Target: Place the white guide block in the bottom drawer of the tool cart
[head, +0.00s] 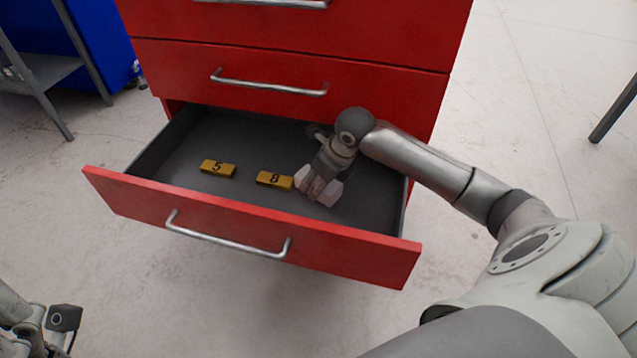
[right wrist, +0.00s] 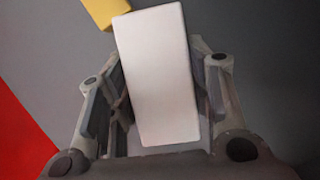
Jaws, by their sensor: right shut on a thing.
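The white guide block (right wrist: 160,75) lies lengthwise between the fingers of my right gripper (head: 319,184) in the right wrist view. My right gripper is shut on it. The gripper reaches down inside the open bottom drawer (head: 250,228) of the red tool cart (head: 300,62), right of the middle. In the head view the fingers cover much of the block, and I cannot tell whether it touches the drawer floor. Part of my left gripper (head: 62,320) shows at the bottom left, outside the drawer; its jaw opening is not clear.
Two yellow blocks lie on the dark drawer floor left of my right gripper, one marked 5 (head: 218,168) and one marked 8 (head: 274,180). A yellow corner (right wrist: 106,12) shows beyond the white block in the right wrist view. The drawer's left part has free floor.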

